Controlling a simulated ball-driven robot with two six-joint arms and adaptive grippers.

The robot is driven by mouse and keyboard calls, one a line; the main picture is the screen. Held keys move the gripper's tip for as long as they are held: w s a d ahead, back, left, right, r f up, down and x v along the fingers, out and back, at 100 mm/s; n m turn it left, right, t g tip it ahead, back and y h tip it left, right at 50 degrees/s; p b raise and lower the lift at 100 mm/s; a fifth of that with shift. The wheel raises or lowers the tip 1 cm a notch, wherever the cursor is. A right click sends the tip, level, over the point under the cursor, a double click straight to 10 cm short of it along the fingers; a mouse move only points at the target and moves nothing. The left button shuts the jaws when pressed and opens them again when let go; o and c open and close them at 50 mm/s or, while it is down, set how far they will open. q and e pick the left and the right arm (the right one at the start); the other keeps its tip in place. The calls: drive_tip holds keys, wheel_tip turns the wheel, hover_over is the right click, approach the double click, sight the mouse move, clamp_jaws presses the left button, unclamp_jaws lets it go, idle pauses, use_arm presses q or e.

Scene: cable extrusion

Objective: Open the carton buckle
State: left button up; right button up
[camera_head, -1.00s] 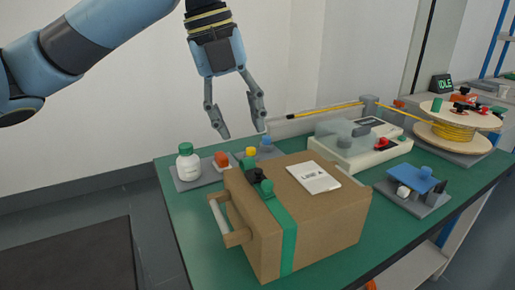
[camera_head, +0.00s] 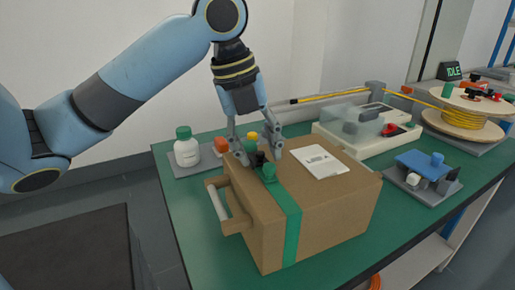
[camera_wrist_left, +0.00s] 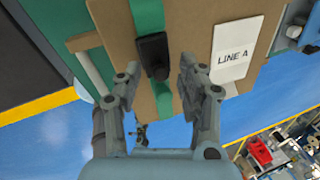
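The brown carton (camera_head: 330,215) stands on the green table with a green strap (camera_head: 291,232) around it. A black buckle (camera_head: 257,159) sits on the strap at the carton's top left, with a green piece (camera_head: 268,172) beside it. In the left wrist view the dark buckle (camera_wrist_left: 153,50) lies on the strap (camera_wrist_left: 148,15), just beyond and between the fingertips. My left gripper (camera_head: 257,152) is open, pointing down over the buckle, one finger to each side; it also shows in the left wrist view (camera_wrist_left: 159,72). I cannot tell whether it touches. My right gripper is not in view.
A white label card (camera_head: 320,161) lies on the carton, and a handle (camera_head: 228,205) sticks out on its left. A white bottle (camera_head: 186,150) stands behind left. A clear-covered machine (camera_head: 365,125), a blue-topped fixture (camera_head: 420,168) and a yellow cable spool (camera_head: 465,110) stand right.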

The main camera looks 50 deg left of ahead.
use_arm(q)
clamp_jaws()
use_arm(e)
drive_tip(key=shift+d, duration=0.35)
use_arm(q)
drive_tip(key=shift+r, duration=0.1)
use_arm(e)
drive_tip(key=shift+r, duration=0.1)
